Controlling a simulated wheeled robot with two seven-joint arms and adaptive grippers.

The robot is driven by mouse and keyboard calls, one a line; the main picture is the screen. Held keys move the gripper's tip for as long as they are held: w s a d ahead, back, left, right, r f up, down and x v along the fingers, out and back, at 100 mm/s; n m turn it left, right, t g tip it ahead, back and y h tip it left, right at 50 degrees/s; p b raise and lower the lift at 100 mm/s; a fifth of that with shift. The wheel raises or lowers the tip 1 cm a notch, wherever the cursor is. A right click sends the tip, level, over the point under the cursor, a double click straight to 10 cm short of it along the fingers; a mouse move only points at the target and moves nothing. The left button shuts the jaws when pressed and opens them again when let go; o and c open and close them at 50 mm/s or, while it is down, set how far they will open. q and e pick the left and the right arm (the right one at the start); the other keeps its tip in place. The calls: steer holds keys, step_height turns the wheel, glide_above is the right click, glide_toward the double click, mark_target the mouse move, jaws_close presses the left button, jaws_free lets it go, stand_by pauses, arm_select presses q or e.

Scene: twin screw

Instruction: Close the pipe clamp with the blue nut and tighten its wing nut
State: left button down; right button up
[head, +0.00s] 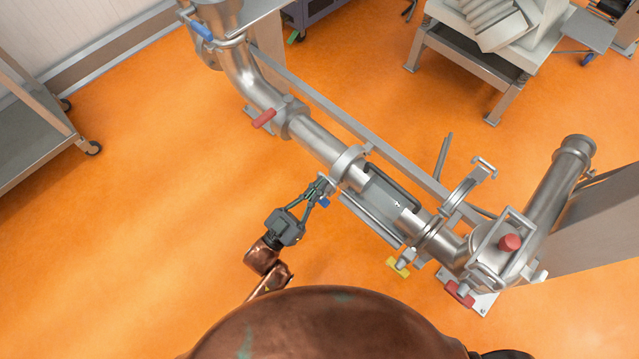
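The pipe clamp with the blue nut (348,160) is a silver ring around the pipe near the middle of the head view. Its blue wing nut (324,202) sits at the clamp's lower left side. I cannot tell whether the clamp's two halves meet. My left gripper (319,189) reaches up from below left. Its fingertips are at the clamp's lower left side, right by the blue nut. The fingertips overlap the small clamp parts, so I cannot tell whether they grip anything. My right gripper is not in view.
A second clamp (466,189) stands open to the right, with a yellow nut (398,267) below it. Red handles (264,118) and a blue handle (202,31) stick out from the pipework. A metal beam runs behind the pipe. Orange floor at left is free.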

arm_select(q)
steer(key=v, duration=1.2)
